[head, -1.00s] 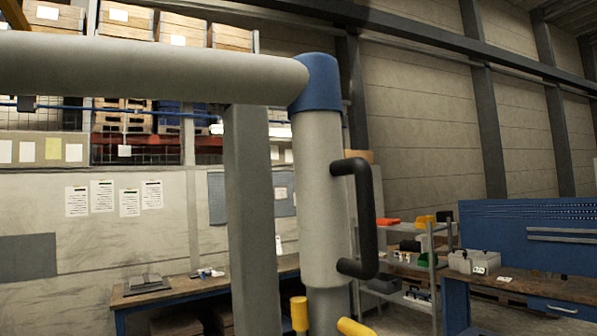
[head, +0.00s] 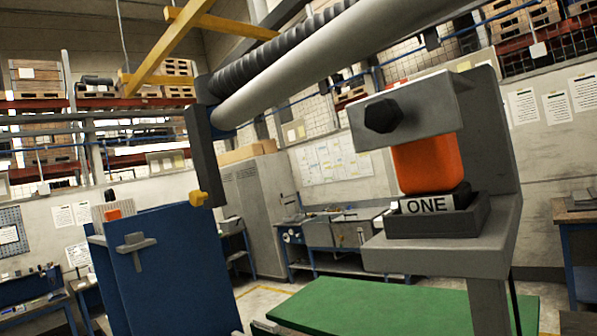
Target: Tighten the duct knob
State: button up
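A grey duct pipe (head: 290,75) with a black ribbed hose (head: 270,55) along it runs from the upper right down to a dark upright bracket (head: 198,150). A small yellow knob (head: 198,198) sits at the bracket's lower end. A black faceted knob (head: 382,116) is on the front of a grey C-shaped frame (head: 490,150) at right. I cannot tell for certain which is the duct knob; the yellow one is on the duct's bracket. How tight either is does not show. My gripper is not in view.
An orange block (head: 428,163) stands above a dark tray (head: 440,220) with a label reading "ONE", inside the grey frame. A green tabletop (head: 380,308) lies below. A blue panel (head: 170,270) stands at lower left. Yellow beams (head: 170,45) cross overhead.

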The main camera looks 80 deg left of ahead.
aim_at(197, 198)
jog(key=u, duration=2.45)
